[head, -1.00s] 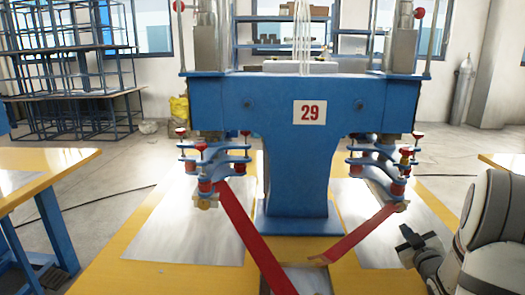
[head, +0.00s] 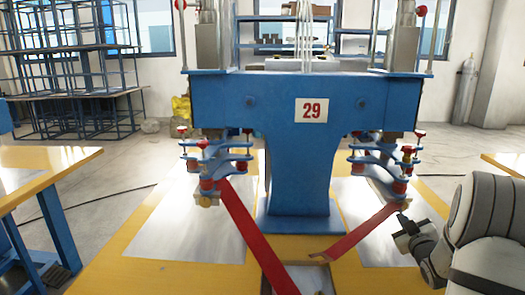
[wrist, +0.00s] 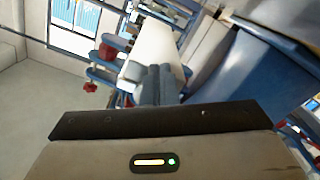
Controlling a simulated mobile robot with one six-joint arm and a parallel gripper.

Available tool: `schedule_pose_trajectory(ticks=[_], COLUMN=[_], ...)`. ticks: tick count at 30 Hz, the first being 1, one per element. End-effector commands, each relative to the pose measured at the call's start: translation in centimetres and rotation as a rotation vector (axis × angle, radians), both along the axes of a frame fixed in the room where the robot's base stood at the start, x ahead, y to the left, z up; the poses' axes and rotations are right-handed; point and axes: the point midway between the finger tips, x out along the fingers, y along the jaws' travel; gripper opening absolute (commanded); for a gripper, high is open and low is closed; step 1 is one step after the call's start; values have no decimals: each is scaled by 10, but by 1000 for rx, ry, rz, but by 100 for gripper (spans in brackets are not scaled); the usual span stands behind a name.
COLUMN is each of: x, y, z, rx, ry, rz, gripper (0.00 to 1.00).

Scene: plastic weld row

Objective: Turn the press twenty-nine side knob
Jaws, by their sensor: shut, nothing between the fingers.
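The blue press (head: 297,165) bears a white sign with a red 29 (head: 311,110). Clamp heads with small red knobs hang on both sides: the left head (head: 213,165) and the right head (head: 385,168). A red knob (head: 407,150) tops the right head's outer side. I cannot tell which knob is the side knob. My gripper (head: 408,235) is low at the right, below the right clamp head and apart from the red knobs. In the wrist view my gripper (wrist: 160,75) is shut and empty, with a red knob (wrist: 90,87) to its left.
A red bar (head: 360,232) slants below the right head, close to my gripper. Another red bar (head: 250,235) slants at the left. A yellow table (head: 130,245) with metal sheets lies under the press. A grey gas cylinder (head: 463,90) stands at the back right.

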Motion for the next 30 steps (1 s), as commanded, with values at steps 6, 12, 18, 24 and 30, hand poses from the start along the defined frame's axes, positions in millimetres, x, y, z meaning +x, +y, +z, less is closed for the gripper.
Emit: schedule_pose_trajectory(ticks=[6, 12, 18, 24, 30], x=[0, 0, 0, 0, -1], y=[0, 0, -1, -4, -8], z=[3, 5, 5, 6, 7], rx=[0, 0, -1, -3, -3], ry=[0, -1, -4, -6, -5], rz=[0, 0, 0, 0, -1], gripper=[0, 0, 0, 0, 0])
